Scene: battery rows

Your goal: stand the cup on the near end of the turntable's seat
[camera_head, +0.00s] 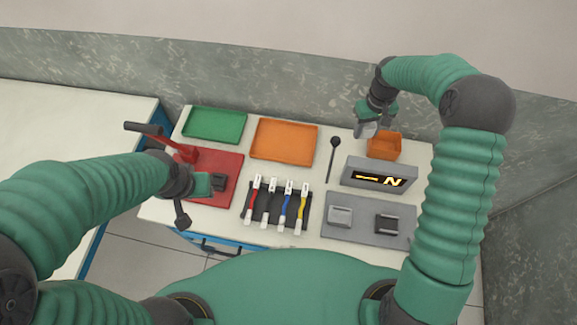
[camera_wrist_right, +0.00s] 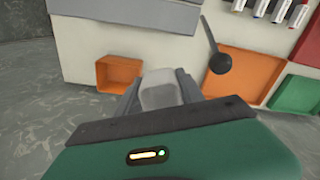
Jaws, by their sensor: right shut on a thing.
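I cannot make out a clear cup or turntable. My right gripper (camera_head: 367,130) is at the far right of the table, beside the small orange box (camera_head: 386,147). In the right wrist view the right gripper (camera_wrist_right: 160,92) is shut on a light grey block-like thing (camera_wrist_right: 160,88), which also shows pale in the head view (camera_head: 364,129). In the wrist view the orange box (camera_wrist_right: 118,74) is just left of the fingers, apart from them. My left gripper (camera_head: 190,190) is at the red plate (camera_head: 224,165); its jaws are not clear.
A grey box with a lit display (camera_head: 378,175) stands in front of the orange box. A grey plate (camera_head: 367,235) bears a light and a dark block. Several coloured-lead pieces, a black rod (camera_head: 333,160), a green tray (camera_head: 215,110) and an orange tray (camera_head: 258,151) fill the rest.

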